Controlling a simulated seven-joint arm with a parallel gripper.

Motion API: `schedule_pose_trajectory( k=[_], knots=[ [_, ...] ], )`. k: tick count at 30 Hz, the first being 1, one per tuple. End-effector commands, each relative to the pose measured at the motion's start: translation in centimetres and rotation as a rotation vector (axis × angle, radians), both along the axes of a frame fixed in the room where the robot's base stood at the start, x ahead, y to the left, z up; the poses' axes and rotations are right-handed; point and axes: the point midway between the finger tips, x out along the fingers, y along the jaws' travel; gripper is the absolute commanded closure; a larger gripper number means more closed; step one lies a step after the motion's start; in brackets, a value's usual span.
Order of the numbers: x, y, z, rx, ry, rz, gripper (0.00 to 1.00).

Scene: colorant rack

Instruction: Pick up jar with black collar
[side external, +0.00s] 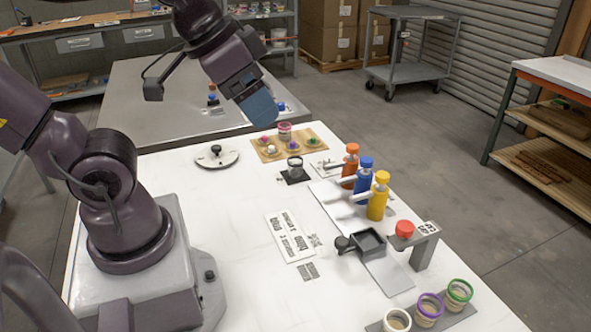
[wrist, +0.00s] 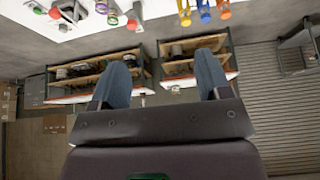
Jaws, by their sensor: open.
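A small clear jar with a black collar (side external: 294,163) stands upright on a black square pad (side external: 294,177) on the white table, behind the bottles. My gripper (side external: 261,112) is high above the far part of the table, up and to the left of this jar and well apart from it. In the wrist view my gripper (wrist: 161,68) shows two blue fingers spread wide with nothing between them. I cannot make out the black-collared jar clearly in the wrist view.
A wooden board (side external: 265,154) holds a pink-collared jar (side external: 284,132) and small coloured items near the jar. Orange (side external: 350,165), blue (side external: 364,178) and yellow (side external: 378,197) bottles stand to its right. White-, purple- and green-rimmed jars (side external: 429,308) stand at the front. The table's middle left is clear.

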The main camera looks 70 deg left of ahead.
Motion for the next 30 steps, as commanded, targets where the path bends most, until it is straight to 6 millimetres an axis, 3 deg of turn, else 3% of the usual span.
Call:
schedule_pose_trajectory(
  k=[5, 9, 15, 22, 30],
  knots=[
    [4.8, 1.4, -3.1, 0.061, -0.016, -0.124, 0.3],
    [8.8, 3.5, -6.9, 0.172, -0.041, -0.238, 0.3],
    [12.5, 7.5, -13.2, 0.411, -0.042, -0.397, 0.3],
    [13.5, 13.1, -20.4, 0.783, 0.037, -0.63, 0.3],
    [11.6, 19.4, -26.2, 1.292, 0.227, -1.026, 0.3]
  ],
)
